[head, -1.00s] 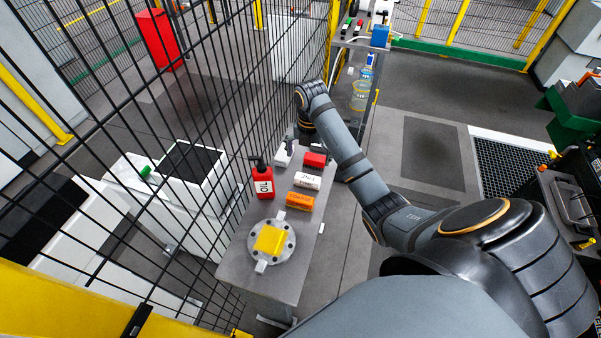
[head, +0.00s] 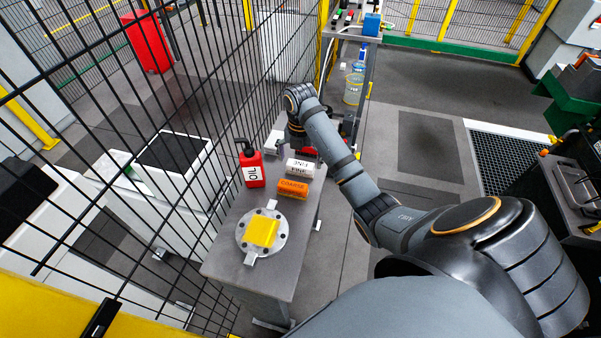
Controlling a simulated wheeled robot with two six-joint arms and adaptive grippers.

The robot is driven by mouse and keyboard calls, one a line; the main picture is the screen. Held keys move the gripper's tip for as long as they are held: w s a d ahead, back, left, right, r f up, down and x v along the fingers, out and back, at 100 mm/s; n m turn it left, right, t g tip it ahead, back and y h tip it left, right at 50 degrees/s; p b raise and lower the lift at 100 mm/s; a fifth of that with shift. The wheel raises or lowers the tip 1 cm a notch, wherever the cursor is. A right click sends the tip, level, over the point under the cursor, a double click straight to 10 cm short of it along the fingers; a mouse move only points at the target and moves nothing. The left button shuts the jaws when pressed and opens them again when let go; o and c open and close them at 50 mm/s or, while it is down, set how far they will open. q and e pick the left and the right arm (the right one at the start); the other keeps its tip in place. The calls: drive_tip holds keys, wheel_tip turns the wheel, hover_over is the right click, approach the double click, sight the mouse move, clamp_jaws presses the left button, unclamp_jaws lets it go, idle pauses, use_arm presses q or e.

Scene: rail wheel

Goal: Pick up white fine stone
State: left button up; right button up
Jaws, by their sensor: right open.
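The white fine stone (head: 299,168) lies on the grey bench, its dark lettering facing up. It sits just behind the orange coarse stone (head: 293,188). My right arm reaches in from the right, with its wrist above the far end of the bench. My right gripper (head: 297,142) hangs downward there, small and dark, a little beyond the white stone and apart from it. It is open and holds nothing that I can see. A red block (head: 309,153) is partly hidden beside the gripper. My left gripper is out of view.
A red oil bottle (head: 252,167) stands left of the stones. A round metal flange (head: 246,240) with a yellow cloth (head: 262,231) lies at the near end of the bench (head: 222,262). A black mesh fence (head: 215,95) runs along the bench's left side.

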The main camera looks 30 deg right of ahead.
wheel_tip(320, 180, down, 2)
drive_tip(key=shift+w+f, duration=0.1)
drive_tip(key=shift+w, duration=0.05)
drive_tip(key=c, duration=1.2)
drive_tip(key=shift+r, duration=0.2)
drive_tip(key=shift+r+p, duration=0.3)
drive_tip(key=shift+p, duration=0.05)
wheel_tip(320, 180, up, 3)
drive_tip(key=shift+f+p, duration=0.2)
drive_tip(key=shift+p, duration=0.4)
drive_tip(key=s+a+r+p, duration=0.1)
drive_tip(key=s+r+p, duration=0.2)
drive_tip(key=s+p, duration=0.1)
drive_tip(key=s+a+r+p, duration=0.1)
drive_tip(key=s+r+p, duration=0.2)
drive_tip(key=s+p, duration=0.1)
drive_tip(key=s+a+r+p, duration=0.2)
drive_tip(key=s+r+p, duration=0.1)
drive_tip(key=s+p, duration=0.1)
drive_tip(key=shift+s+a+r+p, duration=0.1)
drive_tip(key=shift+s+r+p, duration=0.1)
drive_tip(key=shift+s, duration=0.2)
drive_tip(key=shift+s+r+p, duration=0.1)
drive_tip(key=shift+s+p, duration=0.1)
drive_tip(key=shift+s, duration=0.2)
